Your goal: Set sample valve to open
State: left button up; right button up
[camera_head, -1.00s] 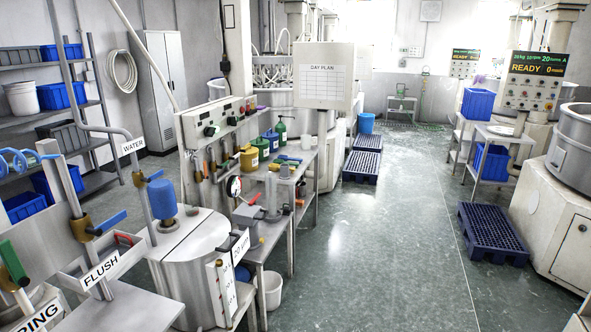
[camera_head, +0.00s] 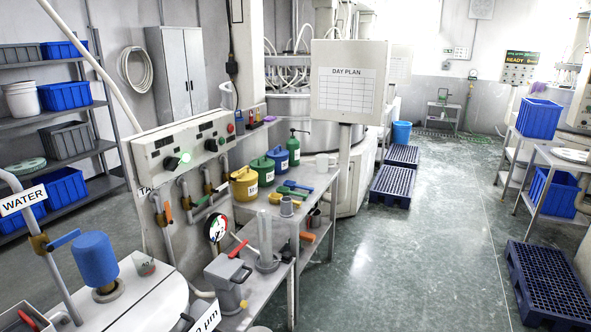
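No label reading "sample" is legible, so I cannot tell which valve is the sample valve. Several small valves with coloured levers sit on pipes below the control panel (camera_head: 185,150); among them are an orange lever (camera_head: 168,213) and a green lever (camera_head: 203,201). A label starting "TA" (camera_head: 146,192) beside them is partly hidden. A valve with a blue lever (camera_head: 63,239) is on the pipe under the WATER sign (camera_head: 23,200). A red lever (camera_head: 238,249) shows near the round gauge (camera_head: 217,229). Neither of my grippers is in view.
A bench (camera_head: 318,238) holds yellow, blue and green cans, a clear cylinder (camera_head: 266,240) and a grey jug (camera_head: 228,283). A DAY PLAN board (camera_head: 350,82) stands behind it. The floor (camera_head: 400,270) is clear; a blue pallet (camera_head: 548,285) lies at right.

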aim_at(241, 175)
jog(key=i+u, duration=0.15)
jog(key=i, duration=0.6)
jog(key=i+j, duration=0.15)
jog(key=j, duration=0.2)
jog(key=i+j, duration=0.15)
jog(key=j, duration=0.25)
jog(key=i+j+u, duration=0.1)
jog(key=j, duration=0.25)
jog(key=i+j, duration=0.2)
jog(key=j, duration=0.15)
jog(key=i+l, duration=0.15)
jog(key=l, duration=0.15)
jog(key=i+l, duration=0.15)
jog(key=l+u, duration=0.05)
jog(key=l, duration=0.05)
